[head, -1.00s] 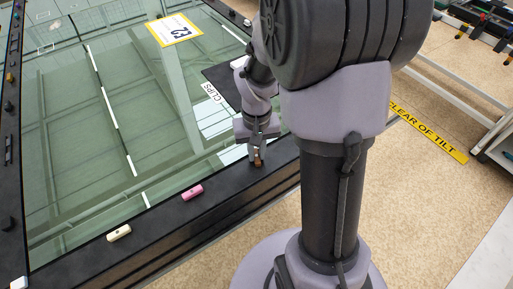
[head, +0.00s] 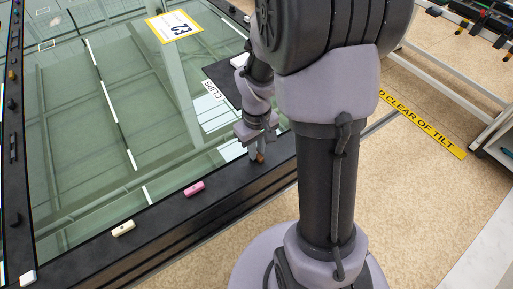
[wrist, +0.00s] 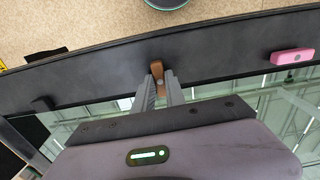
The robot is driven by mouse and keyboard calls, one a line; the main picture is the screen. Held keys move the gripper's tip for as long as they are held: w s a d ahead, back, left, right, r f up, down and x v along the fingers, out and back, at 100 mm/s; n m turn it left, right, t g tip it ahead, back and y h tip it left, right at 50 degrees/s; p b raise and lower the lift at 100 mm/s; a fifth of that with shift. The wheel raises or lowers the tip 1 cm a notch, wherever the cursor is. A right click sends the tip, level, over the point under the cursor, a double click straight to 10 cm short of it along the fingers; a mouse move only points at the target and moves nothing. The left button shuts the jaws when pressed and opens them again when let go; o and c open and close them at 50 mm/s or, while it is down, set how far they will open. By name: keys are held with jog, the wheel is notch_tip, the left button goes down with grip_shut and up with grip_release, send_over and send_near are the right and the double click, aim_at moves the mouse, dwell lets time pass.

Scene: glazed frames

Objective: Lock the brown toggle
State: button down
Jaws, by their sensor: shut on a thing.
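The brown toggle (wrist: 157,69) sits on the black frame rail in the wrist view, its long side across the rail. In the head view the brown toggle (head: 261,156) is partly hidden by my gripper. My gripper (wrist: 160,88) is shut on the toggle's end nearer the glass, one grey finger on each side, around a small round pivot or screw. My gripper (head: 256,152) points down at the rail in the head view.
A pink toggle (head: 194,188) and a cream toggle (head: 123,228) lie along the same rail (head: 160,222). Glass (head: 90,130) fills the frame. A dark mat labelled CLIPS (head: 225,82) lies behind my gripper.

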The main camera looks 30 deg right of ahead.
jog(key=c, duration=1.4)
grip_release()
notch_tip(320, 180, up, 17)
jog(key=p, duration=0.6)
jog(key=shift+r, duration=0.2)
jog(key=shift+a, duration=0.1)
jog(key=s+a+m+t+b, duration=0.1)
jog(key=s+a+t+b, duration=0.1)
jog(key=s+a+b, duration=0.1)
jog(key=s+a+m+t+y+b, duration=0.1)
jog(key=s+a+m+t+b, duration=0.1)
jog(key=s+a+b, duration=0.2)
jog(key=s+a+f+m+t+y+b, duration=0.1)
jog(key=s+a+m+b, duration=0.1)
jog(key=s+a, duration=0.3)
jog(key=shift+a+t+b, duration=0.4)
jog(key=shift+a+b, duration=0.25)
jog(key=shift+a, duration=0.6)
